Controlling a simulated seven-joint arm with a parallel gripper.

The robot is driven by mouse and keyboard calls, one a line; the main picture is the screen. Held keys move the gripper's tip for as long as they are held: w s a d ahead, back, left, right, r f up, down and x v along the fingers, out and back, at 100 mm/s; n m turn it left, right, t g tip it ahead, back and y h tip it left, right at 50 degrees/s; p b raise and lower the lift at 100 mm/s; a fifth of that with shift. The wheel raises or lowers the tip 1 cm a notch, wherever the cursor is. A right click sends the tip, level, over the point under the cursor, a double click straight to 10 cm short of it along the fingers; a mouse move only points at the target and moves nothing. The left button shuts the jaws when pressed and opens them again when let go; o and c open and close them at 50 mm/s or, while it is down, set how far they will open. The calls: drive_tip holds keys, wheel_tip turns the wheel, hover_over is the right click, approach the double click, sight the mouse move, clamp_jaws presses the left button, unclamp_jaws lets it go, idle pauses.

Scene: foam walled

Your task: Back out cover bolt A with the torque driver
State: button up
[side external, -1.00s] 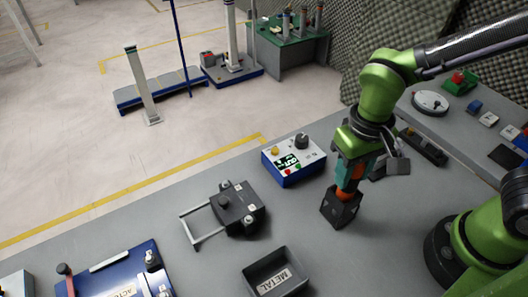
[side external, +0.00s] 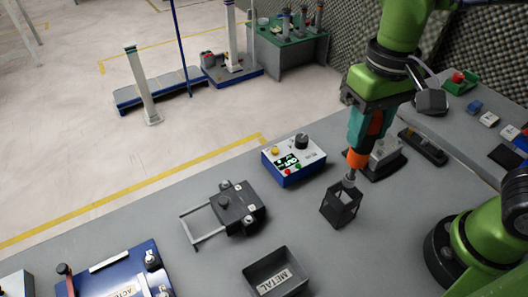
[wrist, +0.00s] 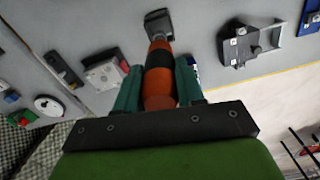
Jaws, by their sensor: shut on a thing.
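My gripper (side external: 368,128) is shut on the orange-and-black torque driver (side external: 357,158), which points down. The driver's metal tip sits just above or at the mouth of an open black holder (side external: 340,208); I cannot tell whether it is fully clear. In the wrist view the driver (wrist: 157,70) lies between the two teal fingers, with the holder (wrist: 158,22) beyond its tip. The dark grey cover unit (side external: 238,207) with a pale frame handle is left of the holder, apart from my gripper. Bolt-like heads show on it; which is bolt A is too small to read.
A blue control box (side external: 293,160) with a display and knobs stands behind the holder. A dark tray marked METAL (side external: 275,278) is at the front. A blue case (side external: 120,277) is at front left. Bare table lies between the cover unit and the holder.

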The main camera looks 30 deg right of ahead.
drive_tip(key=shift+r, duration=4.1)
drive_tip(key=w+a+f, duration=0.4)
drive_tip(key=w+a, duration=0.4)
drive_tip(key=a, duration=0.1)
drive_tip(key=w+a+f, duration=0.3)
drive_tip(key=w+a, duration=0.6)
drive_tip(key=shift+a+f, duration=0.3)
drive_tip(key=shift+f, duration=0.1)
drive_tip(key=shift+f, duration=3.55)
drive_tip(key=shift+r, duration=0.55)
